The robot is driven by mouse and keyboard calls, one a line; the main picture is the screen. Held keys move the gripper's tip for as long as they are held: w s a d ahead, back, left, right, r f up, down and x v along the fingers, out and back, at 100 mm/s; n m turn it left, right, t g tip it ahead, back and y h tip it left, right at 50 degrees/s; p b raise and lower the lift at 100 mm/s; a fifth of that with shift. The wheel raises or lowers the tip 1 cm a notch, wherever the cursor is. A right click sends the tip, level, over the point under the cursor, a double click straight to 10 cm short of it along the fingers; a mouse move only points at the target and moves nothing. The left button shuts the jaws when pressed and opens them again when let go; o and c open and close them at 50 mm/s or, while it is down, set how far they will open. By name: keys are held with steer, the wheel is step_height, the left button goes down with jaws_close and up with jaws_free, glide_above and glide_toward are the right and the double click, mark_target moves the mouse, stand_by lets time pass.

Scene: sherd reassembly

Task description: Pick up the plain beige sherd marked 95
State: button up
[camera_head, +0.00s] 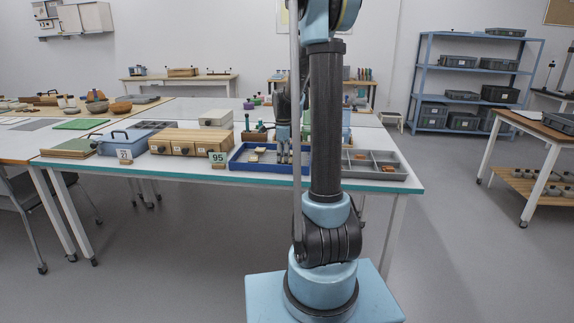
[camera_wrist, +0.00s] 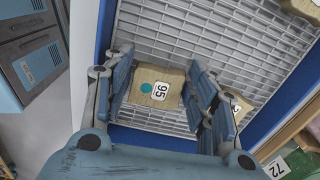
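The beige sherd marked 95 (camera_wrist: 146,76) shows in the wrist view, with a white number label and a teal dot. It lies on the grey mesh floor of a blue-rimmed tray (camera_wrist: 223,12). My gripper (camera_wrist: 160,75) is open, its two blue-grey fingers on either side of the sherd. Whether either finger touches it is hard to tell. In the head view my gripper (camera_head: 283,158) points down into the blue tray (camera_head: 270,171); the sherd between its fingers cannot be made out there.
In the head view, a wooden box (camera_head: 190,142) with a green 95 card (camera_head: 217,157) stands left of the tray, and a grey divided tray (camera_head: 375,165) right.

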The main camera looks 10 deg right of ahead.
steer(key=c, duration=0.5)
steer(key=shift+o, duration=0.2)
